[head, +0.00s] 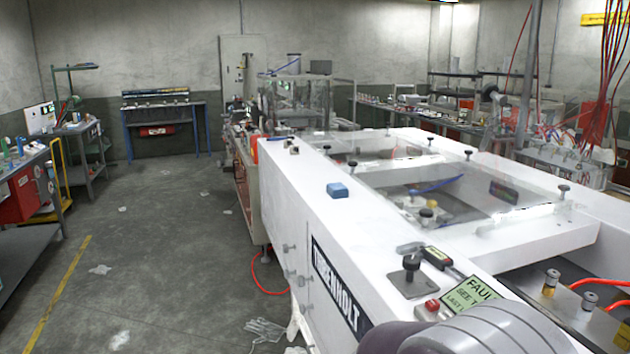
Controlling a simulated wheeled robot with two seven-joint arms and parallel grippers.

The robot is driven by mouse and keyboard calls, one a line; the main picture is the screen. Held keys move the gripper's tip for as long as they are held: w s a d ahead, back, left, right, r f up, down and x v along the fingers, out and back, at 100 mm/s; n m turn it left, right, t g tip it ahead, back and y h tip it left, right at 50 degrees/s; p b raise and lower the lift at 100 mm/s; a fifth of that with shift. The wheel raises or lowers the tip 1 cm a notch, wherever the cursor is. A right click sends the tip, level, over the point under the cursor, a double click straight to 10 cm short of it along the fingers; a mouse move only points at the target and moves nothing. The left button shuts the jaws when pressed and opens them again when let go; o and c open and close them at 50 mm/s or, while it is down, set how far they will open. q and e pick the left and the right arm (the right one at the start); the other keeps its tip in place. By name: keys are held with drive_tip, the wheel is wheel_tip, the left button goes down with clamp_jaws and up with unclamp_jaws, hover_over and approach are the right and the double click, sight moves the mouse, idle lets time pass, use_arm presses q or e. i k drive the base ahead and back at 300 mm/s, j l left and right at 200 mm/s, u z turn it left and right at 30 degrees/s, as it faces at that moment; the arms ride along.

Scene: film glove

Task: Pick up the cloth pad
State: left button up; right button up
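A small blue block-shaped pad (337,190), which looks like the cloth pad, lies on the white top of the long machine (300,180), close to its left edge. It is apart from the other parts on the machine. Neither of my grippers shows in the head view. A rounded grey and dark purple shape, probably a link of my arm, fills the bottom right and hides part of the machine's near end.
A black knob (411,264), a red button (432,305) and a green fault sign (470,297) are on the machine's near end. A clear glove (265,329) and a red hose (262,278) lie on the floor. The floor at left is mostly open.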

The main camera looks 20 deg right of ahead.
sight(336, 190)
drive_tip(key=i+j+z, duration=0.1)
drive_tip(key=i+z, duration=0.15)
drive_tip(key=i, duration=0.35)
drive_tip(key=i+j+z, duration=0.25)
drive_tip(key=i, duration=0.3)
drive_tip(key=i+j+z, duration=0.25)
drive_tip(key=i, duration=0.35)
drive_tip(key=i+j+z, duration=0.25)
drive_tip(key=i+j, duration=0.2)
drive_tip(key=i, duration=0.05)
